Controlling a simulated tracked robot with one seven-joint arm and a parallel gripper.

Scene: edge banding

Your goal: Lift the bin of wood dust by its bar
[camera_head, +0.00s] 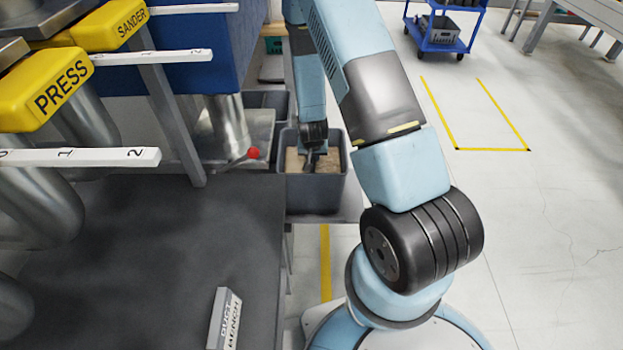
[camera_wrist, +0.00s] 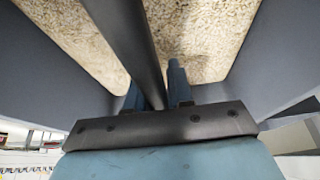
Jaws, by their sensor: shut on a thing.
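The bin (camera_head: 314,196) is a dark grey open box with tan wood dust in it, standing on a grey surface left of my arm in the head view. The wood dust (camera_wrist: 205,35) fills the upper part of the wrist view, between the bin's walls. A dark bar (camera_wrist: 133,45) runs across the bin above the dust. My gripper (camera_wrist: 160,88) is shut on the bar, with one blue finger on each side of it. In the head view my gripper (camera_head: 309,160) reaches down into the bin, and the arm hides part of the bar and the rim.
Another grey bin (camera_head: 265,100) stands just behind. A lever with a red knob (camera_head: 254,153) is close to the bin's left. The dark bench (camera_head: 150,250) with a labelled block (camera_head: 225,318) lies at the front left. The floor at right is open, with a blue cart (camera_head: 442,35) far back.

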